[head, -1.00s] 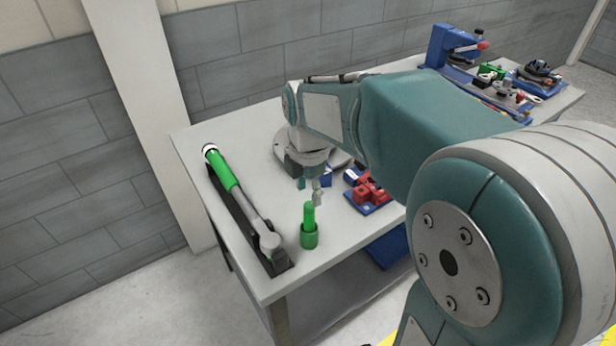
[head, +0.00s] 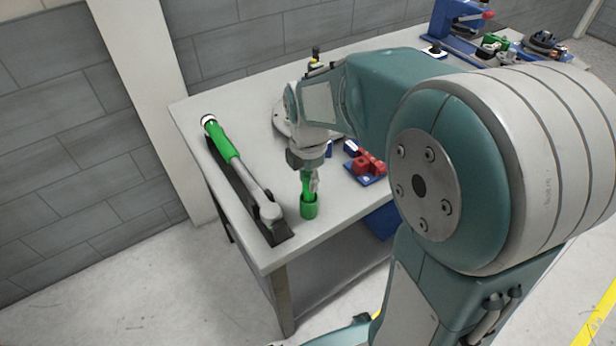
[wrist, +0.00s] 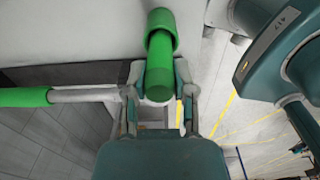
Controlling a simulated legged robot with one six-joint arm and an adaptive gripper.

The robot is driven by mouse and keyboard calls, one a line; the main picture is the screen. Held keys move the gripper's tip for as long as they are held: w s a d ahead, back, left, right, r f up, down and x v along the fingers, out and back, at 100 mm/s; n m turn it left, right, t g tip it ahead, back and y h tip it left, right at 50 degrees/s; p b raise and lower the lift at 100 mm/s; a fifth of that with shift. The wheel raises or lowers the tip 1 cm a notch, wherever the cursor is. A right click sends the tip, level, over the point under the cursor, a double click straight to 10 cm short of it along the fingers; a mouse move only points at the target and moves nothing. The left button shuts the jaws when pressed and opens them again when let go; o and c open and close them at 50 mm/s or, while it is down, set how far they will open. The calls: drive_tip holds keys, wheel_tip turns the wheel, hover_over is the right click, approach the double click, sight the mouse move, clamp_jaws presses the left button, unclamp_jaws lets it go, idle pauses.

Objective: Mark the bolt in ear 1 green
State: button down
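A green marker (head: 306,187) stands upright in a green cup (head: 309,210) near the front edge of the table. In the wrist view the marker (wrist: 160,70) runs between my fingers, and the cup (wrist: 161,20) shows beyond it. My gripper (head: 311,180) points down over the cup, with its fingers on either side of the marker's upper part; it also shows in the wrist view (wrist: 160,78). The fingers look spread around the marker, with little gap; contact is not clear. Ear 1 and its bolt cannot be made out in these views.
A wrench with a green handle (head: 220,143) lies in a dark holder (head: 240,190) left of the cup. A blue tray (head: 366,179) with red parts (head: 364,161) sits to the right. Several tools and a blue stand (head: 446,25) are at the far end of the table (head: 225,105).

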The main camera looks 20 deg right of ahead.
drive_tip(key=shift+r, duration=3.75)
drive_tip(key=shift+s, duration=0.1)
